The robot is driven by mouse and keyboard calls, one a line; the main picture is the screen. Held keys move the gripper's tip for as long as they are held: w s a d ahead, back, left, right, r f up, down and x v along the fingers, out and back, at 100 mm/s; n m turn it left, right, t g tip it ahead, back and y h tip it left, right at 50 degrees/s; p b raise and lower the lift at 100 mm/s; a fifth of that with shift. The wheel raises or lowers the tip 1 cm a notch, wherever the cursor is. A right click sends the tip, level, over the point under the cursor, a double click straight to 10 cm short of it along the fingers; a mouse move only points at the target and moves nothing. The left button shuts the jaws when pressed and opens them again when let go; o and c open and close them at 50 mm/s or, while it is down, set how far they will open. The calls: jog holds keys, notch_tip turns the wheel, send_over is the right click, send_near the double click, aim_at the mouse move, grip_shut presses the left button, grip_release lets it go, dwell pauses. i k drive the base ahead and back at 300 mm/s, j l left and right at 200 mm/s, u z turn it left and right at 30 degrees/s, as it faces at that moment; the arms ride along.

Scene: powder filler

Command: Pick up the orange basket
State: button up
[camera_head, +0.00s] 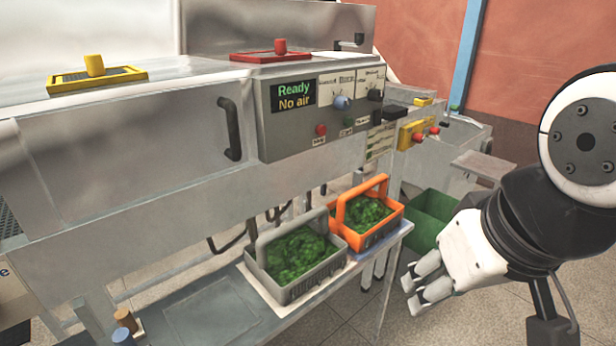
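The orange basket (381,236) stands upright on the right end of the low shelf in front of the machine. Green contents fill it, and its orange handle arches over the top. My gripper (413,289) is to the right of the basket and lower in the picture, apart from it, pointing left. Two pale fingers show with a gap between them, and nothing is seen between them. My arm comes in from the right edge.
A grey basket (325,278) with green contents stands close beside the orange one on its left. The shelf (205,318) runs below the metal machine (130,150). Its control panel (322,135) overhangs behind the baskets. A green bin (432,212) stands behind on the right.

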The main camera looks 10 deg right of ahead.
aim_at(361, 216)
jog(key=i+l, duration=0.15)
jog(key=i, duration=0.5)
jog(key=i+l+z, duration=0.1)
jog(key=i, duration=0.55)
jog(key=l, duration=0.1)
